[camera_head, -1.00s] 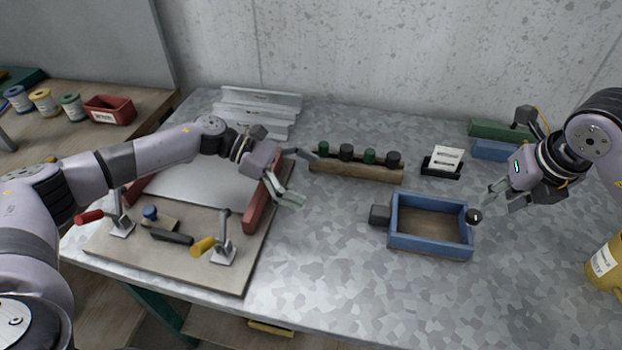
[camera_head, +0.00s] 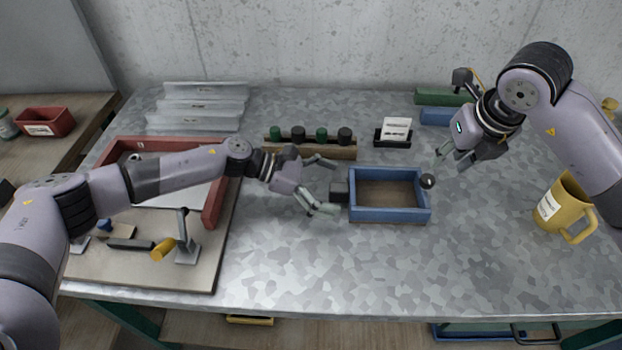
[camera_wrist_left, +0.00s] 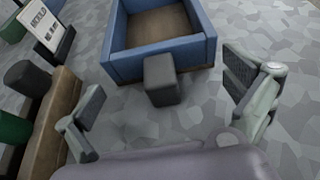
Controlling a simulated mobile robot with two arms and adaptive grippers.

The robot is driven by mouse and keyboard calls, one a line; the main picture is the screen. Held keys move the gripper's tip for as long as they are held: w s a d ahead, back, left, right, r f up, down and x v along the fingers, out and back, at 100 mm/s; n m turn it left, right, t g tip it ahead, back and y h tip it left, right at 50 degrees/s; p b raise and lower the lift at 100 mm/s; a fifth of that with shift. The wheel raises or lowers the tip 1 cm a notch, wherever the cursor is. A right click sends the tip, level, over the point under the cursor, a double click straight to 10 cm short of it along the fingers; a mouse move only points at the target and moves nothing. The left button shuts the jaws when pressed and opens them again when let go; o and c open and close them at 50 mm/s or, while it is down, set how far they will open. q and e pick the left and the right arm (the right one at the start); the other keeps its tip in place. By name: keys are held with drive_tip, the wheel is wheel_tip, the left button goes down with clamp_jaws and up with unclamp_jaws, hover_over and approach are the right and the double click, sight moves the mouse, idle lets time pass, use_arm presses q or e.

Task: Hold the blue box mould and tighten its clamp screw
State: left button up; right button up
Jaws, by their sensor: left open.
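The blue box mould (camera_head: 390,216) is an open rectangular frame lying on the table right of centre. A dark block (camera_head: 340,192) sticks out of its left side, and a black ball knob (camera_head: 428,181) sits at its right side. In the left wrist view the box (camera_wrist_left: 165,55) is ahead and its dark block (camera_wrist_left: 161,80) lies between my spread fingers. My left gripper (camera_head: 330,187) is open, just left of the block, with no contact visible. My right gripper (camera_head: 442,161) is just above and right of the knob; its finger gap is unclear.
A wooden rack (camera_head: 310,149) with several dark and green pegs stands behind my left gripper. A card holder (camera_head: 394,136) is behind the box. A yellow mug (camera_head: 562,208) stands at the right. The table front is clear.

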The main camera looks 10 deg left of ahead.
use_arm(q)
drive_tip(key=shift+x, duration=1.05)
drive_tip(key=shift+c, duration=0.5)
clamp_jaws()
idle(0.5)
